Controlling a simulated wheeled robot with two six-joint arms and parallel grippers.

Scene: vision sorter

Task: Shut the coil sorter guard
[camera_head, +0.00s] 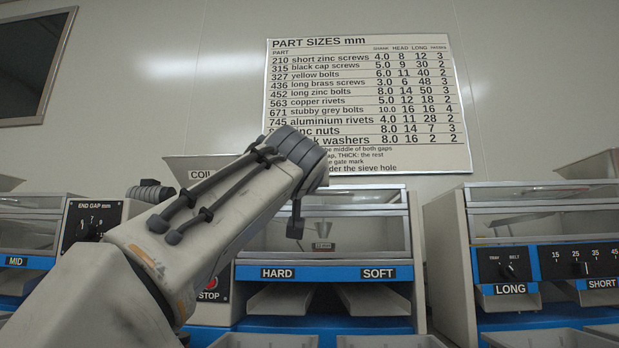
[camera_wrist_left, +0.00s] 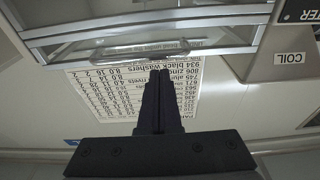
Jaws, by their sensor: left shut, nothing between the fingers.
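The coil sorter, with its COIL label (camera_head: 200,174) partly covered by my left arm, stands in the middle of the head view. Its guard (camera_head: 375,235) is a clear panel in a pale metal frame above the HARD and SOFT labels; I cannot tell how far open it is. My left gripper (camera_head: 295,228) is in front of the guard's left part, mostly hidden by my wrist. In the left wrist view, the fingers (camera_wrist_left: 158,72) are shut and empty, with tips close to the guard's frame bar (camera_wrist_left: 130,55); I cannot tell whether they touch. My right gripper is not in view.
Another sorter (camera_head: 540,255) stands on the right with a narrow gap between, and one (camera_head: 30,235) stands on the left. A red STOP button (camera_head: 211,282) is beside my left arm. Grey trays (camera_head: 390,341) lie below. A part-size chart (camera_head: 370,105) hangs behind.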

